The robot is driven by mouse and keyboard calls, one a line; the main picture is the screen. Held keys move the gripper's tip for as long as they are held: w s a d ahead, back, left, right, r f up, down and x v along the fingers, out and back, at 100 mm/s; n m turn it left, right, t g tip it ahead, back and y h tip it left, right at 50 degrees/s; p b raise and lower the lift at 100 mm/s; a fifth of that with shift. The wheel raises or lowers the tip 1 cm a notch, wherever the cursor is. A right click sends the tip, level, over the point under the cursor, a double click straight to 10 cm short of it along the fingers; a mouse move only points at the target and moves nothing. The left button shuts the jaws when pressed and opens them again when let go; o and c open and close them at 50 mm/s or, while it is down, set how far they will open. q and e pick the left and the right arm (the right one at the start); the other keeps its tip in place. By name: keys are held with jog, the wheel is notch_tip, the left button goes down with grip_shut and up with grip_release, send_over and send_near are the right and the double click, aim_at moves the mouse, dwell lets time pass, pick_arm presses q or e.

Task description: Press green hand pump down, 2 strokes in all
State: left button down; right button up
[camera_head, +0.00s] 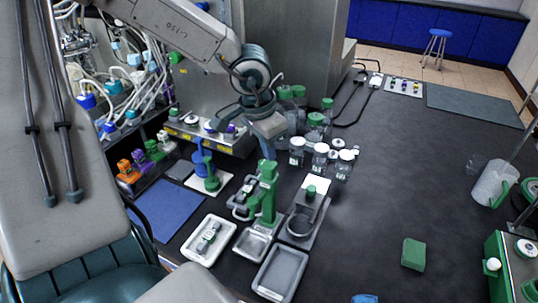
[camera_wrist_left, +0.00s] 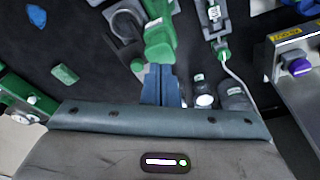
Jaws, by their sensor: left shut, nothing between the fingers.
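The green hand pump (camera_head: 268,190) stands upright on the dark bench, in the middle of the head view, behind a small metal tray. My left gripper (camera_head: 269,150) is shut and empty, its blue-grey fingers pointing down right above the pump's top. Whether the fingertips touch the pump cannot be told. In the left wrist view the shut fingers (camera_wrist_left: 161,84) end close to the green pump (camera_wrist_left: 159,38), which lies beyond their tips. My right gripper is not in view.
White-capped bottles (camera_head: 320,157) stand just right of the pump, with green-capped bottles behind. Metal trays (camera_head: 281,273) lie in front. A blue post (camera_head: 197,153) stands at left. A green block (camera_head: 413,254) lies at right, where the bench is mostly clear.

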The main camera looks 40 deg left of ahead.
pick_arm(q)
jog(key=shift+w+p+v, duration=0.25)
jog(key=shift+p+v, duration=0.8)
jog(key=shift+v, duration=0.1)
jog(key=shift+w+p+v, duration=0.25)
jog(key=shift+p+v, duration=0.8)
jog(key=shift+v, duration=0.15)
jog(key=shift+d+r+p, duration=0.1)
jog(key=shift+r+p, duration=0.4)
jog(key=shift+r, duration=0.2)
